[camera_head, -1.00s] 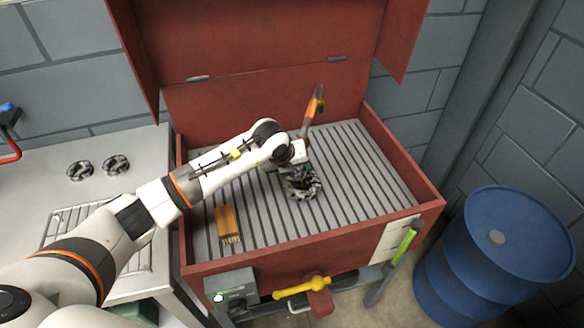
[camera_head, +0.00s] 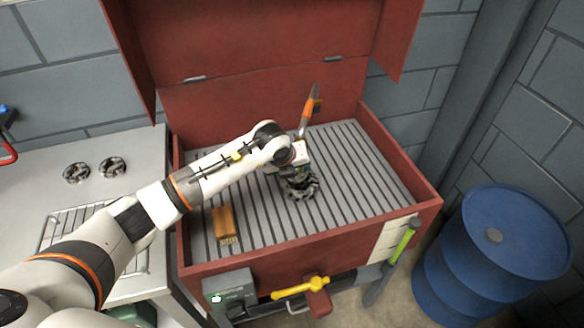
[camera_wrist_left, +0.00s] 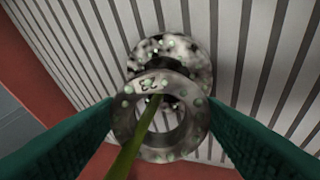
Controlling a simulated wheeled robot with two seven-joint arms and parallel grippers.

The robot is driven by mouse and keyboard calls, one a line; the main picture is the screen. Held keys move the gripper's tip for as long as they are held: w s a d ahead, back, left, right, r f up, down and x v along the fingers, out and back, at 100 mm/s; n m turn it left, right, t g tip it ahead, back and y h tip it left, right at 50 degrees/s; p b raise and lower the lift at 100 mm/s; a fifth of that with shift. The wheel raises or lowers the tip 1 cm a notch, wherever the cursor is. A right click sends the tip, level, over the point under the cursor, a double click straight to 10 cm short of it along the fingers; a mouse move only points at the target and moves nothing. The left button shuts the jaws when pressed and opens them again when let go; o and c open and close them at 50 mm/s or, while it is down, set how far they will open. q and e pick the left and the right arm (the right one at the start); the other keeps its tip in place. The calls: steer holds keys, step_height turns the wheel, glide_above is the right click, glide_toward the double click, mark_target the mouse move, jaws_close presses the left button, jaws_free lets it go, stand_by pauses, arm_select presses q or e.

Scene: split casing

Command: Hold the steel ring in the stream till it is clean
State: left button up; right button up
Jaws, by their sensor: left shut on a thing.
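The steel ring (camera_head: 301,189) is held over the slatted floor of the red washing tub (camera_head: 405,185), speckled with dark patches and pale green spots. In the left wrist view the ring (camera_wrist_left: 127,118) sits between the green jaws of my left gripper (camera_wrist_left: 160,115), with a wider speckled round part behind it. The left gripper (camera_head: 298,174) is shut on it. A yellow-green streak (camera_wrist_left: 134,148) runs up into the ring's opening; it looks like the stream. An orange-tipped nozzle (camera_head: 312,104) stands behind the gripper. My right gripper is out of view.
A wooden brush (camera_head: 224,223) lies on the slats at the left. Two round metal parts (camera_head: 76,172) (camera_head: 112,167) and a wire rack (camera_head: 70,226) are on the left bench. A yellow handle (camera_head: 300,288) is on the tub's front. A blue drum (camera_head: 495,255) stands at the right.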

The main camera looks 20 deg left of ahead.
arm_select(q)
steer(key=shift+w+a, duration=0.15)
steer(key=shift+a, duration=0.4)
steer(key=shift+d, duration=0.2)
steer(key=shift+d, duration=0.45)
steer(key=shift+a+b, duration=0.25)
steer(key=shift+b, duration=0.1)
steer(key=shift+a, duration=0.4)
steer(key=shift+d, duration=0.2)
steer(key=shift+d, duration=0.45)
steer(key=shift+a+b, duration=0.2)
steer(key=shift+b, duration=0.1)
